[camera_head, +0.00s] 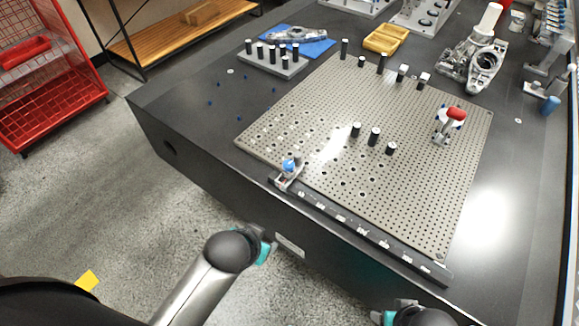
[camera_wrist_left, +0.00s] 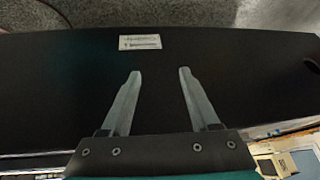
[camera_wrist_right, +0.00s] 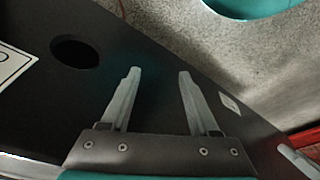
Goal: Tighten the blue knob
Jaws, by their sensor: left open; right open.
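The blue knob (camera_head: 289,165) sits on a small metal clamp block (camera_head: 287,178) at the front left edge of the perforated plate (camera_head: 400,190). My left arm comes in from the lower left of the head view, short of the table's front face and below the knob; its fingers are hidden there. In the left wrist view my left gripper (camera_wrist_left: 158,75) is open and empty in front of the dark table side. In the right wrist view my right gripper (camera_wrist_right: 158,75) is open and empty, also by the table side. In the head view only part of my right arm shows at the bottom edge.
A dark rail (camera_head: 360,232) runs along the plate's front edge. Black pins (camera_head: 374,137) and a red-topped knob (camera_head: 455,114) stand on the plate. A pin block (camera_head: 272,62), a yellow tray (camera_head: 385,39) and a metal casting (camera_head: 473,65) lie behind. The left table corner is mostly clear.

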